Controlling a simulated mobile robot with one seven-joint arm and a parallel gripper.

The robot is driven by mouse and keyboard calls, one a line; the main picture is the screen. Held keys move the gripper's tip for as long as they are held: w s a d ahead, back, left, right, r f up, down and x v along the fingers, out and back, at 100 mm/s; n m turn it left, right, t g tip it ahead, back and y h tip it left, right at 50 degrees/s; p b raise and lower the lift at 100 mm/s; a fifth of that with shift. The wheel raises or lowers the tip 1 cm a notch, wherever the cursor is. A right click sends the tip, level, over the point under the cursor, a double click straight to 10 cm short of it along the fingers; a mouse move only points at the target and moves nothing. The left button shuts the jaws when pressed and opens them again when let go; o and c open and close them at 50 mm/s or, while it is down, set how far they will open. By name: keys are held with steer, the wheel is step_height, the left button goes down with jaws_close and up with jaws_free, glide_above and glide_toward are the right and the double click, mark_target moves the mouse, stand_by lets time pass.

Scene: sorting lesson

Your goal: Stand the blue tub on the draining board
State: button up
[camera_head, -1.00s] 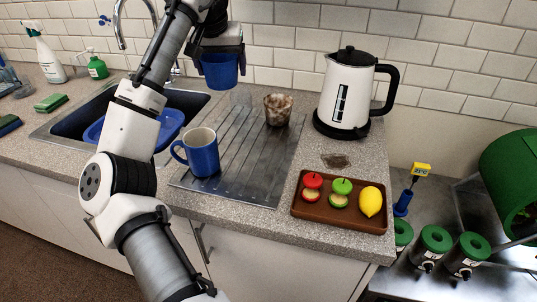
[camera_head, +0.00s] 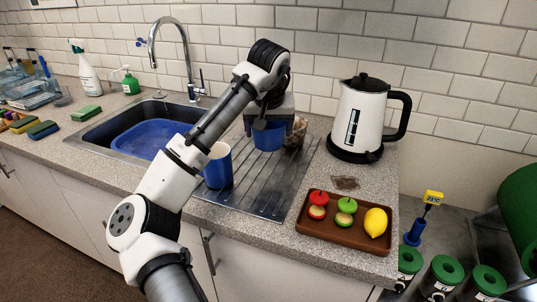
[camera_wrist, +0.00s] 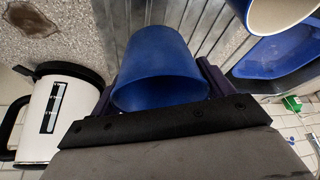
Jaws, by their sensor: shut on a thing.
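The blue tub (camera_head: 268,138) is held upright by my gripper (camera_head: 268,127), whose fingers sit on either side of it. It also shows in the wrist view (camera_wrist: 160,62) between the two dark fingers (camera_wrist: 163,88). The tub is over the rear part of the ribbed grey draining board (camera_head: 265,196), which also shows in the wrist view (camera_wrist: 195,18). Its base is at or just above the board; I cannot tell whether they touch. My arm and gripper hide part of the board and the tub's top.
A blue mug (camera_head: 219,168) stands on the board's front left, partly behind my arm. A brown mottled cup (camera_head: 297,132) is close behind the tub's right side. The kettle (camera_head: 360,120) stands to the right, a brown tray (camera_head: 335,233) in front. The board's front right is clear.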

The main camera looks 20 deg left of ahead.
mark_target(269, 131)
step_height(269, 131, down, 8)
steer(key=shift+f+p, duration=0.2)
steer(key=shift+p, duration=0.25)
steer(key=shift+f, duration=0.2)
steer(key=o, duration=0.9)
steer(key=shift+r, duration=0.1)
steer(key=b+v, duration=0.2)
steer(key=v, duration=1)
steer(key=shift+w+r, duration=0.1)
steer(key=shift+r, duration=0.05)
